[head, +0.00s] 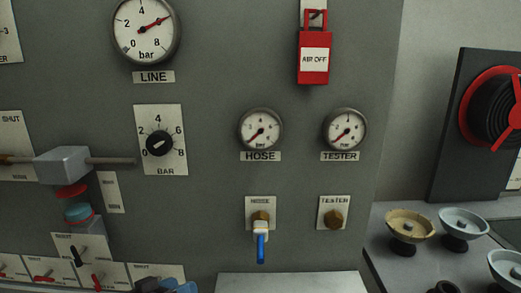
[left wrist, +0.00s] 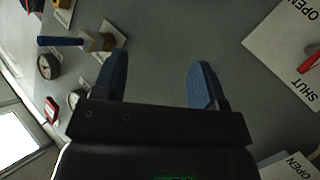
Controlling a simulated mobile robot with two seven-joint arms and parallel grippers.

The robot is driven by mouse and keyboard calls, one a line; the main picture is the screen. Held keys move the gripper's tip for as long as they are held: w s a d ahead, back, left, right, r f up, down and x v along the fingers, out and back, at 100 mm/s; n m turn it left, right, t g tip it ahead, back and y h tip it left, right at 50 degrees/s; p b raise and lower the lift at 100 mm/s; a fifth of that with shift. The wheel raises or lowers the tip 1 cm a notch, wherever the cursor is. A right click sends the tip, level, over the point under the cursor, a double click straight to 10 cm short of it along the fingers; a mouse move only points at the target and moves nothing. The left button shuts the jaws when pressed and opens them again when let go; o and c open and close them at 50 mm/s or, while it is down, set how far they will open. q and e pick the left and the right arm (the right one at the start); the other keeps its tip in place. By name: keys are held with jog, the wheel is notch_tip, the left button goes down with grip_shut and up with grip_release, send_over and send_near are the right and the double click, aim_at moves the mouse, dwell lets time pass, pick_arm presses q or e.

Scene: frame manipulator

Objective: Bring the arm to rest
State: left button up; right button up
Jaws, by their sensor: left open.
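My left gripper shows at the bottom edge of the head view (head: 168,286), low in front of the grey panel (head: 210,200). In the left wrist view its two blue fingers (left wrist: 157,80) stand wide apart with nothing between them. The rest of my left arm is out of the head view. My right gripper is in neither view.
A brass HOSE outlet (head: 261,217) with a blue-ended fitting (head: 261,247) sticks out right of the gripper, beside the TESTER outlet (head: 334,219). Red-handled valves (head: 43,277) line the lower left. A red AIR OFF lock (head: 313,60) hangs above. Bowls (head: 410,226) stand right.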

pick_arm(q)
jog(key=s+a+f+y+p, duration=0.1)
jog(key=s+a+f+y, duration=0.2)
jog(key=s, duration=0.6)
jog(key=s+a+f+n+y+p, duration=0.1)
jog(key=s+a+f+y+p, duration=0.1)
jog(key=s+f, duration=0.5)
jog(key=s+a+f+y+p, duration=0.1)
jog(key=s+a+f+y, duration=0.3)
jog(key=s, duration=0.7)
jog(key=shift+s+a+f+n+g, duration=0.3)
jog(key=shift+s+f, duration=0.1)
jog(key=shift+f, duration=0.4)
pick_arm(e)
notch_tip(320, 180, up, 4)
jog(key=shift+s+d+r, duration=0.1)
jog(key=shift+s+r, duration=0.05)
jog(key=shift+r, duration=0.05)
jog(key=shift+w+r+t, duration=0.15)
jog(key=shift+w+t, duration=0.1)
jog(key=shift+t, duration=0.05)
pick_arm(q)
jog(key=shift+d, duration=0.1)
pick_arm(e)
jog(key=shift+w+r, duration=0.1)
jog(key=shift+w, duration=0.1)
